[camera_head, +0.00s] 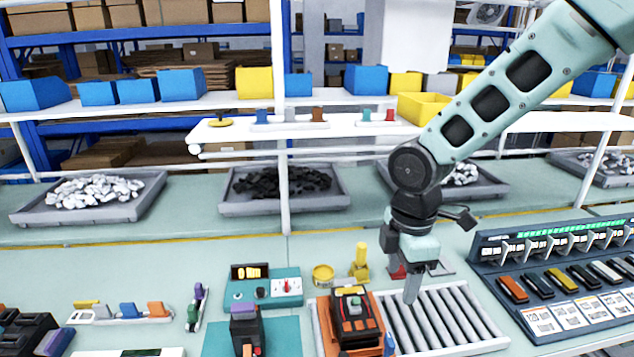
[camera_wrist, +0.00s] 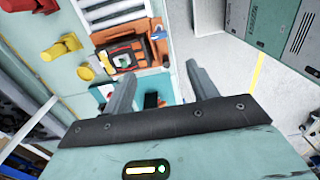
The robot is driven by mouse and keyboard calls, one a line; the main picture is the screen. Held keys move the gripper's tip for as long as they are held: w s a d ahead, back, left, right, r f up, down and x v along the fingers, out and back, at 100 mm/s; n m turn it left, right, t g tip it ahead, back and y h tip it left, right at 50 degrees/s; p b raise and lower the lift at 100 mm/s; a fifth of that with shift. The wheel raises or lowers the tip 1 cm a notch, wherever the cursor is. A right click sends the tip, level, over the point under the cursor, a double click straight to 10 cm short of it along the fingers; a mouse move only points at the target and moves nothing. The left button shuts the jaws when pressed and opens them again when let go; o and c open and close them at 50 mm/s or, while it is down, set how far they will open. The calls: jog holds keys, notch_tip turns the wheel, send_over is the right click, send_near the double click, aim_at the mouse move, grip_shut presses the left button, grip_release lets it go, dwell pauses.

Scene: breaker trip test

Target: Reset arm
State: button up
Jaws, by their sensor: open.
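My gripper (camera_head: 412,288) hangs from my bent arm above the roller conveyor (camera_head: 455,318), right of centre on the bench. It points downward in the head view. In the wrist view my gripper (camera_wrist: 162,85) has its two grey fingers apart with nothing held between them. The black and orange breaker unit (camera_head: 352,312) sits in an orange holder left of my gripper, and it also shows in the wrist view (camera_wrist: 123,55) beyond the fingers. My gripper is clear of the unit.
A teal box with a dial and red switch (camera_head: 265,288) stands left of the breaker unit. A purple-topped device (camera_head: 246,325) is in front of it. Yellow parts (camera_head: 360,262) stand behind. A rack of breakers (camera_head: 560,262) fills the right. Trays of rocks (camera_head: 90,192) lie at the back.

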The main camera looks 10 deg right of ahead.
jog(key=s+a+f+m+b, duration=0.2)
jog(key=s+a+m+b, duration=0.1)
jog(key=s, duration=0.6)
jog(key=s+a+f+m+b, duration=0.2)
jog(key=s+m+b, duration=0.3)
jog(key=s, duration=0.5)
jog(key=shift+s+a+m+y, duration=0.25)
jog(key=shift+a+m, duration=0.3)
jog(key=shift+m, duration=0.65)
